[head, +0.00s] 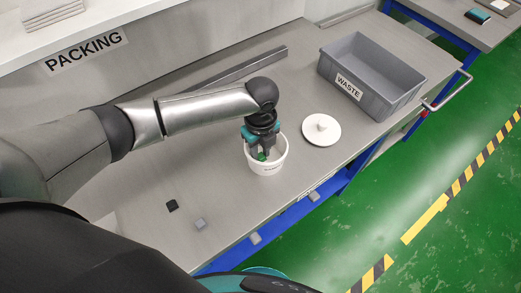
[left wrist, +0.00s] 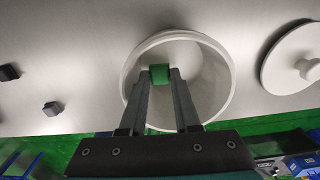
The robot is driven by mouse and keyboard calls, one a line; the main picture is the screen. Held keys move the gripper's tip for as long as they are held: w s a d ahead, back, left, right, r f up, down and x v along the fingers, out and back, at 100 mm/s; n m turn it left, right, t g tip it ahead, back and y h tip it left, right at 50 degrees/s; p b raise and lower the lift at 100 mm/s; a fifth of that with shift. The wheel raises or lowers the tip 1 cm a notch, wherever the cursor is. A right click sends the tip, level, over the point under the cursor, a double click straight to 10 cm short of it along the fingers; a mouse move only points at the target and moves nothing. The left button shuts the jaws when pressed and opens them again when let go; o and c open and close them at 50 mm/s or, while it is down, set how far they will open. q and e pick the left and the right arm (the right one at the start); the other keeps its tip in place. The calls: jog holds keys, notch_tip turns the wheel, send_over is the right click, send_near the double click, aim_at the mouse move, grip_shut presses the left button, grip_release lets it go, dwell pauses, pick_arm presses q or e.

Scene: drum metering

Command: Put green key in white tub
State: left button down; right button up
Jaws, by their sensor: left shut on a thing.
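The white tub (head: 267,167) stands upright on the grey table, and its open mouth shows in the left wrist view (left wrist: 221,84). My left gripper (head: 261,153) points down into the mouth of the tub. Its fingers are shut on the green key (left wrist: 160,73), a small green block, which also shows in the head view (head: 262,157). The key is within the tub's rim outline; I cannot tell whether it touches the bottom. My right gripper is not in view.
A round white lid (head: 321,130) with a knob lies right of the tub. A grey WASTE bin (head: 362,82) stands further right. A black block (head: 172,205) and a grey block (head: 199,223) lie left of the tub near the front. A metal rail lies behind.

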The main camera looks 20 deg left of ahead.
aim_at(261, 156)
pick_arm(q)
jog(key=shift+f+b, duration=0.5)
jog(key=shift+f, duration=0.4)
dwell(0.3)
jog(key=c, duration=0.6)
grip_release()
jog(key=shift+o, duration=0.2)
jog(key=shift+r, duration=0.15)
notch_tip(261, 156, up, 15)
jog(key=p, duration=0.2)
jog(key=shift+r, duration=0.15)
